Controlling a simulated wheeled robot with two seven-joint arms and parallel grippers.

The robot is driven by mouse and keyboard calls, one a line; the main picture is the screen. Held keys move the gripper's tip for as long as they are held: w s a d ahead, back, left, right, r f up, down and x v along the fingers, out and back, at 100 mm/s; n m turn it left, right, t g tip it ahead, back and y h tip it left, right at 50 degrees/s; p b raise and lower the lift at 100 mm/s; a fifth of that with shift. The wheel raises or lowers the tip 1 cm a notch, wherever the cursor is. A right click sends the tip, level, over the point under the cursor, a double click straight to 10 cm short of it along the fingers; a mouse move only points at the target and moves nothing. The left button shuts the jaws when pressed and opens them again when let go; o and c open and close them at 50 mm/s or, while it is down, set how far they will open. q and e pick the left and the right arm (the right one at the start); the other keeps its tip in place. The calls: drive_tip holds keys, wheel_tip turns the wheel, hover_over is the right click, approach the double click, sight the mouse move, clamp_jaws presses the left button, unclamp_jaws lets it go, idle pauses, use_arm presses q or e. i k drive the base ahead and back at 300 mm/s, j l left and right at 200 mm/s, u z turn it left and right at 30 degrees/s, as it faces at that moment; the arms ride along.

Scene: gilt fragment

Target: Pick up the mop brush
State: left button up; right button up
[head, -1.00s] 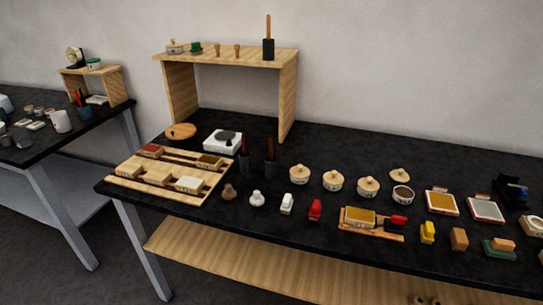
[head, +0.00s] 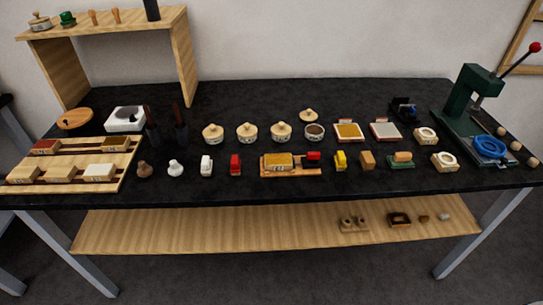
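I cannot tell for sure which thing is the mop brush. Two dark upright cups with brown handles, one at the left (head: 153,133) and one at the right (head: 181,128), stand on the black table (head: 330,100) left of centre. In front of them are a small brown knobbed piece (head: 144,170) and a similar white one (head: 175,168). A dark holder (head: 152,10) stands on the raised wooden shelf, its top cut off by the picture edge. Neither of my grippers is in view.
Lidded pots (head: 247,132) and small blocks fill the middle. A green press (head: 470,95) stands at right. The table's back strip is mostly clear. A lower wooden shelf (head: 200,230) holds a few small items.

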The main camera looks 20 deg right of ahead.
sight(175, 106)
drive_tip(key=i+j+z, duration=0.15)
drive_tip(key=j+z, duration=0.25)
drive_tip(key=i+j+z, duration=0.1)
drive_tip(key=j+z, duration=0.65)
drive_tip(key=j, duration=0.15)
drive_tip(key=j+z, duration=0.35)
drive_tip(key=j, duration=0.15)
